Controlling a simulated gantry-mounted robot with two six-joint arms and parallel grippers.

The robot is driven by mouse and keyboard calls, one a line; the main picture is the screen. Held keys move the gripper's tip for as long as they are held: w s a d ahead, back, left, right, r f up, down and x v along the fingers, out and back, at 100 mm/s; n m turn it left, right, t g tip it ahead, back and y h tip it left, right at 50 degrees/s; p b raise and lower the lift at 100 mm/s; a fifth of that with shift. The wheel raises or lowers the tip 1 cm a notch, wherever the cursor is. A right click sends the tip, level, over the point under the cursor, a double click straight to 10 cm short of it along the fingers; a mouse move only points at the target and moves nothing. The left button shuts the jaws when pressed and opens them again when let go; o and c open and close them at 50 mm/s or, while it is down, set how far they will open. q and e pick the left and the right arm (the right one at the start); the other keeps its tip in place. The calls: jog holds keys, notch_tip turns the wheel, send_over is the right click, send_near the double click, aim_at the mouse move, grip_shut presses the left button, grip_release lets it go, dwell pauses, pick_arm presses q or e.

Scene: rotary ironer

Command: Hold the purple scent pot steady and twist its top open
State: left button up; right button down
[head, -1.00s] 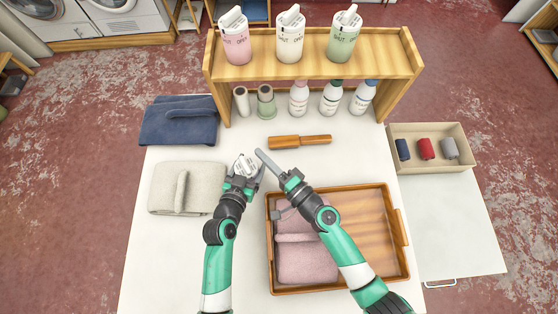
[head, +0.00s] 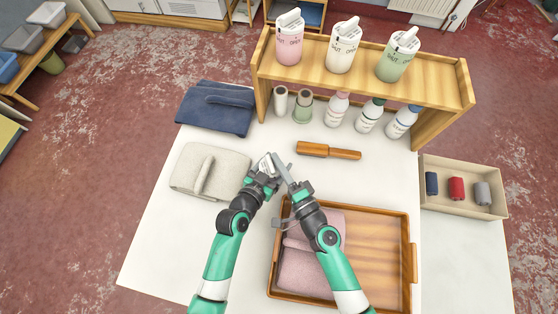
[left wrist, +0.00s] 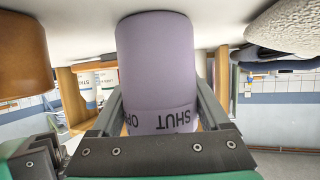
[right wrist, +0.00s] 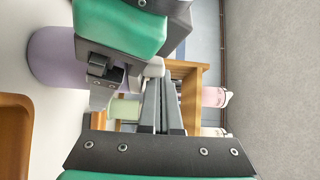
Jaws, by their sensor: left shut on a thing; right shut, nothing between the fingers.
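The purple scent pot (left wrist: 157,60) is between the fingers of my left gripper (head: 266,172), which is shut on its body; the left wrist view shows SHUT and part of OPEN on its band. In the head view its white top (head: 265,162) shows between the two grippers, its body mostly hidden. The pot also shows at the left of the right wrist view (right wrist: 52,60), partly behind my left gripper. My right gripper (head: 279,158) is shut and empty, its fingertips close beside the white top. I cannot tell whether they touch it.
A wooden shelf (head: 365,75) with pink, white and green pots stands behind, with bottles below. A wooden brush-like tool (head: 328,151) lies near it.

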pick_arm(q)
jog(key=o, duration=1.4)
pick_arm(e)
jog(key=s+d, duration=0.7)
jog(key=d, duration=0.1)
jog(key=shift+s+d, duration=0.35)
